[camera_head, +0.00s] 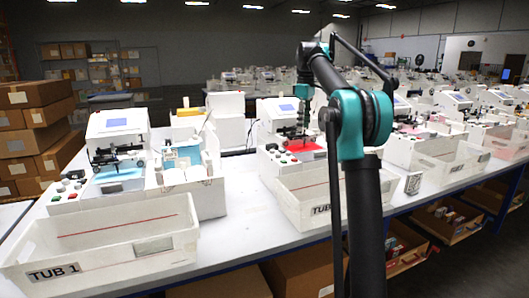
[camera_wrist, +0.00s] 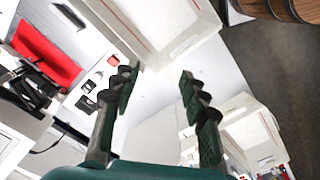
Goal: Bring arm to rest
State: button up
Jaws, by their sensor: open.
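My gripper (camera_wrist: 158,80) is open and empty in the wrist view. Its two dark green fingers stand apart, with the white table and part of a white tub (camera_wrist: 165,30) visible beyond them. In the head view my black and teal arm is raised and bent over the table (camera_head: 255,190). The gripper end points down near the plotter with the red sheet (camera_head: 312,144), and its fingertips are hard to make out there. The red sheet also shows at the upper left of the wrist view (camera_wrist: 45,55). I cannot tell the gripper's exact height.
A tub labelled TUB 1 (camera_head: 100,255) stands at the front left, and a second tub (camera_head: 310,190) stands partly behind my arm. A plotter with a blue sheet (camera_head: 118,172) is at left. Cardboard boxes (camera_head: 32,130) are stacked beyond the table's left end.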

jog(key=s+d+f+m+t, duration=0.1)
jog(key=s+f+m, duration=0.5)
jog(key=s+f, duration=1.2)
jog(key=s+d+f+m+t, duration=0.2)
jog(key=s+f+m, duration=0.3)
jog(key=s+f, duration=1.4)
jog(key=s+t, duration=0.1)
jog(key=s, duration=0.3)
jog(key=shift+s+d+f+m, duration=0.25)
jog(key=shift+s+d+m, duration=0.05)
jog(key=shift+s+m, duration=0.1)
